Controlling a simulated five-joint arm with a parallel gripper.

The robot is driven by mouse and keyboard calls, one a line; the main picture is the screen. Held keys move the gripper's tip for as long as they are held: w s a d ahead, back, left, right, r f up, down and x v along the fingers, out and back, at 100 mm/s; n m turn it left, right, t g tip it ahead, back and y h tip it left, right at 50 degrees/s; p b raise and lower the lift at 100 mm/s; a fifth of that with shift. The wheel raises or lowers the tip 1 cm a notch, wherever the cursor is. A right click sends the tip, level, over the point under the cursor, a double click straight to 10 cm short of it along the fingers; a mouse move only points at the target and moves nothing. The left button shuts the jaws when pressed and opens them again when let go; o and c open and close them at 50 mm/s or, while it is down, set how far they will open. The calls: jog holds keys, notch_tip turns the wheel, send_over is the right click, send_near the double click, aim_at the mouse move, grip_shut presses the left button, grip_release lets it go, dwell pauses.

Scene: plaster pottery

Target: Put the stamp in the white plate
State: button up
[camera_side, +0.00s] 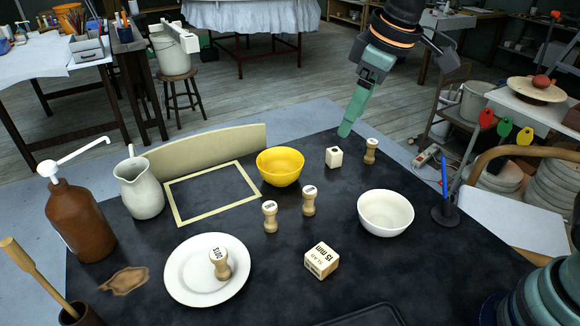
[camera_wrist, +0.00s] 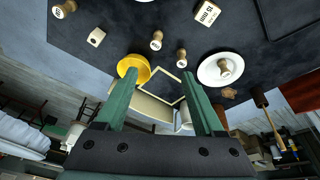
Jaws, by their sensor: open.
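The white plate (camera_side: 180,285) lies at the front left of the dark tabletop in the side view; it also shows at the right in the wrist view (camera_wrist: 207,79). A wooden stamp (camera_side: 221,267) marked DOTS rests in the plate, roughly upright, with nothing gripping it. More stamps stand on the table: two near the middle, one at left (camera_side: 270,219) and one at right (camera_side: 309,203), and one at the back right (camera_side: 371,153). My gripper (camera_side: 345,132) is raised at the back right, away from the plate, open and empty; its two fingers frame the wrist view (camera_wrist: 161,73).
A yellow bowl (camera_side: 281,168), a white bowl (camera_side: 385,214), a pale cube (camera_side: 334,157) and a marked block (camera_side: 321,260) stand on the table. A jug (camera_side: 140,188) and brown bottle (camera_side: 80,222) are at left, near a wooden frame (camera_side: 216,217).

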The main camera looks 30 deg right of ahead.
jog(key=s+d+f+m+t+h, duration=0.1)
jog(key=s+d+f+m+t, duration=0.1)
jog(key=s+d+m, duration=0.4)
jog(key=s+d, duration=0.2)
jog(key=d, duration=0.3)
jog(key=shift+s+d, duration=0.3)
jog(key=shift+s, duration=0.1)
